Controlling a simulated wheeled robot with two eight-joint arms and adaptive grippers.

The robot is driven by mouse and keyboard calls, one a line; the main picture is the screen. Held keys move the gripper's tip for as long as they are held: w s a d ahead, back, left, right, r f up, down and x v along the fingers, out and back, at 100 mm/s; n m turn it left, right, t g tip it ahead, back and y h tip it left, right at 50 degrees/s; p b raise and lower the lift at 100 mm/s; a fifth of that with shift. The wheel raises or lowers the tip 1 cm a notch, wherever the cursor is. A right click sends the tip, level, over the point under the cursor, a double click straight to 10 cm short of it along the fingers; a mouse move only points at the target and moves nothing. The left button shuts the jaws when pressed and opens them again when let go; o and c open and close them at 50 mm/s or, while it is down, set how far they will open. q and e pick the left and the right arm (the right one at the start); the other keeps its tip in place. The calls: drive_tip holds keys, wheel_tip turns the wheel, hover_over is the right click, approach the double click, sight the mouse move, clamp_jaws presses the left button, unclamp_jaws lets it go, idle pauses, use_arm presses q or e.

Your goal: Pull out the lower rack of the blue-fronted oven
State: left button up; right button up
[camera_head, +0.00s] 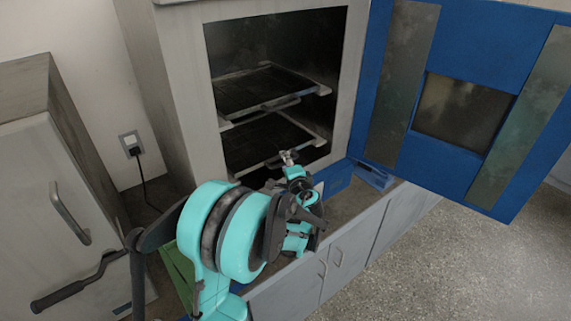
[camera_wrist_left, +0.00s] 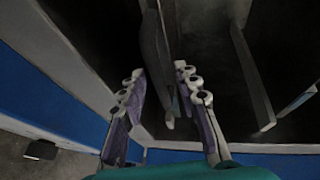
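The oven (camera_head: 178,75) stands open, with its blue-fronted door (camera_head: 485,45) swung out to the right. Inside, the lower rack (camera_head: 262,140) is a dark shelf with pale side rails, below a similar upper rack (camera_head: 262,90). My left gripper (camera_head: 288,157) is at the front edge of the lower rack, near its middle. In the left wrist view, the left gripper's fingers (camera_wrist_left: 159,72) are apart, with a grey bar (camera_wrist_left: 158,45), seemingly the rack's front, running between them. I see no clear contact. My right gripper is not in view.
A grey bench (camera_head: 350,245) with cabinet doors runs beneath the oven. A grey cabinet (camera_head: 40,180) with a handle stands at the left. A socket with a black cable (camera_head: 133,145) is on the wall. Open floor (camera_head: 450,260) lies at the lower right.

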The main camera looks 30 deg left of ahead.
use_arm(q)
clamp_jaws()
drive_tip(key=s+d, duration=0.4)
drive_tip(key=d, duration=0.5)
drive_tip(key=s+d, duration=0.4)
drive_tip(key=d, duration=0.6)
drive_tip(key=s+d+b, duration=0.1)
drive_tip(key=s+d, duration=0.3)
drive_tip(key=d, duration=0.6)
unclamp_jaws()
drive_tip(key=shift+r, duration=0.1)
